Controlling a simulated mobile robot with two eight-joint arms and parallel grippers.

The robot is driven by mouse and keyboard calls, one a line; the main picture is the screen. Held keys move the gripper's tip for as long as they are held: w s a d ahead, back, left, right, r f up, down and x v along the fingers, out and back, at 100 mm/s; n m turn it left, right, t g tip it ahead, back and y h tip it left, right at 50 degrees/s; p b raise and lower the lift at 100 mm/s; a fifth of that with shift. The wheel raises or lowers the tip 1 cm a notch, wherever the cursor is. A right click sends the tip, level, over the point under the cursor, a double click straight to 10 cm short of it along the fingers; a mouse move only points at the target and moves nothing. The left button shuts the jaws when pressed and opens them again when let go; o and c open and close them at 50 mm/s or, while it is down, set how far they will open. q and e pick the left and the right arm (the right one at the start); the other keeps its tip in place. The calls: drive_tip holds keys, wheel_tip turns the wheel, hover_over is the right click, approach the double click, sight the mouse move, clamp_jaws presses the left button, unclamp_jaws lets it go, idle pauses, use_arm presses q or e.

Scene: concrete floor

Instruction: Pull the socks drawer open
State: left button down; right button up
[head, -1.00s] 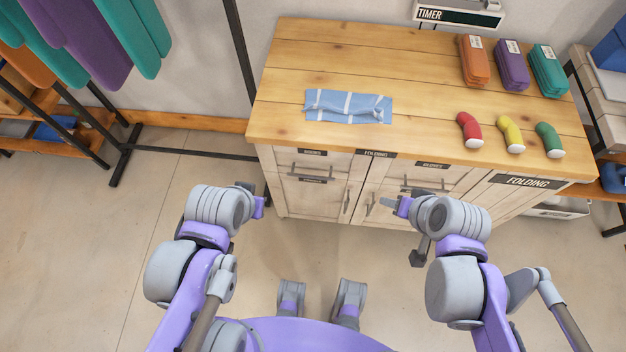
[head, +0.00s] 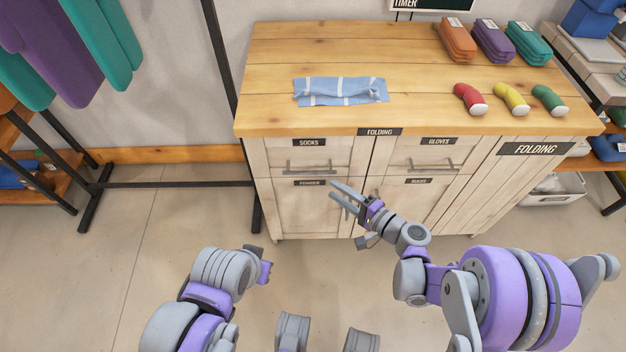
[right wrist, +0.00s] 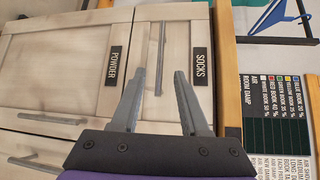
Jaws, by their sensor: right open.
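The socks drawer (head: 278,157) is at the upper left of the pale wooden cabinet, under a black SOCKS label, and looks shut. Its grey bar handle (head: 312,168) runs across the front. My right gripper (head: 333,190) is open and empty, just below and right of this handle in the head view. In the right wrist view, the socks drawer (right wrist: 178,100) appears turned on its side. Its handle (right wrist: 160,58) lies between the lines of the open fingers (right wrist: 159,72), and no contact shows. My left gripper (head: 264,264) is low in the head view; its fingers are unclear.
The wooden counter top (head: 420,65) overhangs the drawers. It bears a blue striped cloth (head: 340,91), rolled socks and folded stacks. A powder door (head: 305,215) is below the socks drawer, and a gloves drawer (head: 405,155) is to its right. A black rack post stands left of the cabinet.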

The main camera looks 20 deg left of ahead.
sight(310, 172)
drive_tip(key=b+x, duration=0.1)
drive_tip(key=x, duration=0.9)
drive_tip(key=shift+w+a+r, duration=0.1)
drive_tip(key=shift+w+a, duration=0.15)
drive_tip(key=shift+a, duration=0.05)
clamp_jaws()
idle(1.0)
